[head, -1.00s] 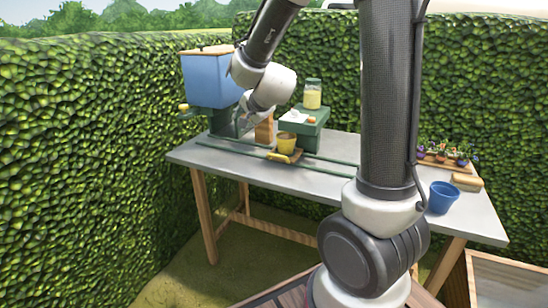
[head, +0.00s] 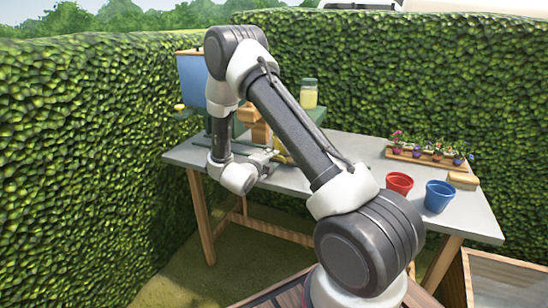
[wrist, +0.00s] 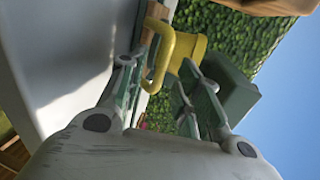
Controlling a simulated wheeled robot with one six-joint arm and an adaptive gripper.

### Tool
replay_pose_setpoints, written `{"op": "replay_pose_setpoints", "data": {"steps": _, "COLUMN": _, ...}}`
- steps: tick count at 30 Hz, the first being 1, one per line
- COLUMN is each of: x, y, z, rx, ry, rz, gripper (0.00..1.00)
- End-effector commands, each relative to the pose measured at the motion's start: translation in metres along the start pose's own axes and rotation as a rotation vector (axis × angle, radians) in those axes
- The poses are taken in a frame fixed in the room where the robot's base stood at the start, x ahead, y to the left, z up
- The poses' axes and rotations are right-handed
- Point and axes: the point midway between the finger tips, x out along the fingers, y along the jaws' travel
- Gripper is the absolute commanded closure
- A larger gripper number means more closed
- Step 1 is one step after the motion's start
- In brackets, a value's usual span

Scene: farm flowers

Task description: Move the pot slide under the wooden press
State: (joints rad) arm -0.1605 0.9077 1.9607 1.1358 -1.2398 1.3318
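The wooden pot slide (wrist: 153,22) shows in the wrist view, with its yellow handle (wrist: 152,84) facing my gripper. A yellow pot (wrist: 190,43) stands just beyond the handle. My gripper (wrist: 165,64) is open, its two fingers to either side of the handle; I cannot tell whether they touch it. In the head view my gripper (head: 264,157) is low over the table beside the handle (head: 283,158), and my arm hides the slide and pot. A wooden part that looks like the press (head: 254,120) shows behind my arm.
The blue hopper (head: 191,80) stands at the left of the grey table (head: 350,150). A green stand (head: 312,113) carries a jar (head: 308,94). A red pot (head: 399,185), a blue pot (head: 439,196) and a flower tray (head: 410,155) are at the right.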

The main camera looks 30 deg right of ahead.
Motion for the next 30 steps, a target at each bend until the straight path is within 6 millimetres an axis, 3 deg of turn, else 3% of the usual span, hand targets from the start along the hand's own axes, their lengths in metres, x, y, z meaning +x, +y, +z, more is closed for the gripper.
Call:
{"op": "replay_pose_setpoints", "data": {"steps": 6, "x": 0.031, "y": 0.000, "z": 0.000, "rx": -0.001, "ry": 0.000, "rz": 0.000, "gripper": 0.66}}
{"op": "replay_pose_setpoints", "data": {"steps": 17, "x": 0.039, "y": 0.000, "z": 0.000, "rx": -0.002, "ry": -0.002, "rz": 0.000, "gripper": 0.66}}
{"op": "replay_pose_setpoints", "data": {"steps": 23, "x": 0.039, "y": 0.000, "z": 0.000, "rx": -0.002, "ry": -0.002, "rz": 0.001, "gripper": 1.00}}
{"op": "replay_pose_setpoints", "data": {"steps": 30, "x": 0.039, "y": 0.000, "z": 0.001, "rx": -0.002, "ry": -0.002, "rz": 0.001, "gripper": 1.00}}
